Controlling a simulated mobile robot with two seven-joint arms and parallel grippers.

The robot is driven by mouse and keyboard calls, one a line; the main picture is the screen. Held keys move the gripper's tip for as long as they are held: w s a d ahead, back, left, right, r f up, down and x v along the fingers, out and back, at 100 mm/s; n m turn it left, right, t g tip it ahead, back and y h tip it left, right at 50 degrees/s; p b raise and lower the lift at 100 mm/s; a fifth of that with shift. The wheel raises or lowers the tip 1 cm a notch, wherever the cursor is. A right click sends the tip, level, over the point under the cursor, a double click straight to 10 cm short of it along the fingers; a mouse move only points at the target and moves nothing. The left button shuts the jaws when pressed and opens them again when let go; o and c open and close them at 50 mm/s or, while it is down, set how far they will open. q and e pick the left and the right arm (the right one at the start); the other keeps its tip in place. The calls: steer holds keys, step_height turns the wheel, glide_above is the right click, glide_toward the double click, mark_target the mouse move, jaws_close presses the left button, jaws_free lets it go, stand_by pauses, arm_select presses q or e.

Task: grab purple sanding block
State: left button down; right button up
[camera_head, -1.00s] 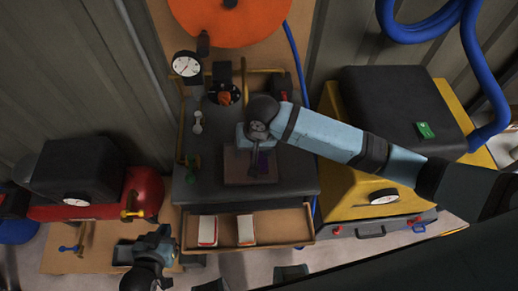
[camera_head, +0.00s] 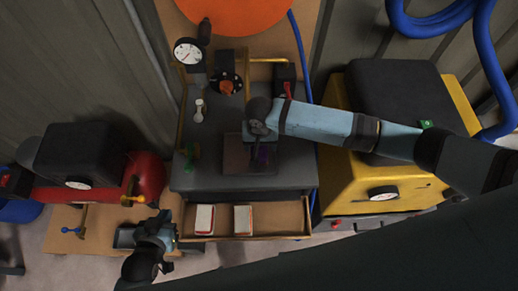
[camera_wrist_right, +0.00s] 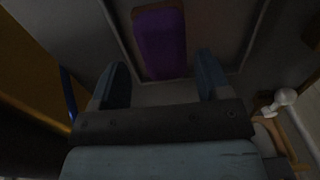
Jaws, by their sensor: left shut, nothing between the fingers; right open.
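The purple sanding block (camera_wrist_right: 160,42) lies on a brownish panel ahead of my right gripper's fingers in the right wrist view. In the head view only a small part of the purple block (camera_head: 263,154) shows beside my right gripper (camera_head: 256,150). My right gripper, also in the right wrist view (camera_wrist_right: 160,85), is open, with the block beyond and between its fingertips; it does not appear gripped. My left gripper (camera_head: 162,222) is shut and empty at the lower left, in front of the bench.
An open drawer (camera_head: 270,236) holding two white-and-red blocks sticks out of the dark bench (camera_head: 205,165). A gauge (camera_head: 187,51) and fittings stand at the back. A yellow machine (camera_head: 350,178) is at right, a red tank (camera_head: 148,178) at left.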

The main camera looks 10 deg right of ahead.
mark_target(259, 151)
steer(key=f, duration=0.4)
steer(key=shift+w+f, duration=0.25)
steer(key=shift+f, duration=0.1)
steer(key=c, duration=0.8)
steer(key=shift+r, duration=0.15)
